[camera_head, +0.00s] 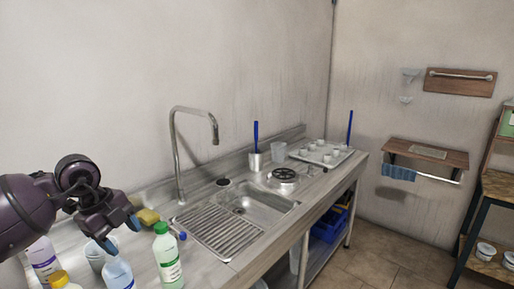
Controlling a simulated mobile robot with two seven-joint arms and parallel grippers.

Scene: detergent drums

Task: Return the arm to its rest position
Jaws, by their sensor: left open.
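My left arm, dark purple, comes in from the left edge. Its gripper (122,230) hangs over the left end of the counter, above and beside several bottles. The fingers with blue tips are apart, and I see nothing held between them. The right gripper is not in view.
Near the gripper stand a green bottle (168,257), a light-blue bottle (118,274), a white bottle with a purple label (43,260) and a yellow sponge (148,216). A tall faucet (176,150) rises behind the sink (262,207). A tray of cups (345,158) is farther right.

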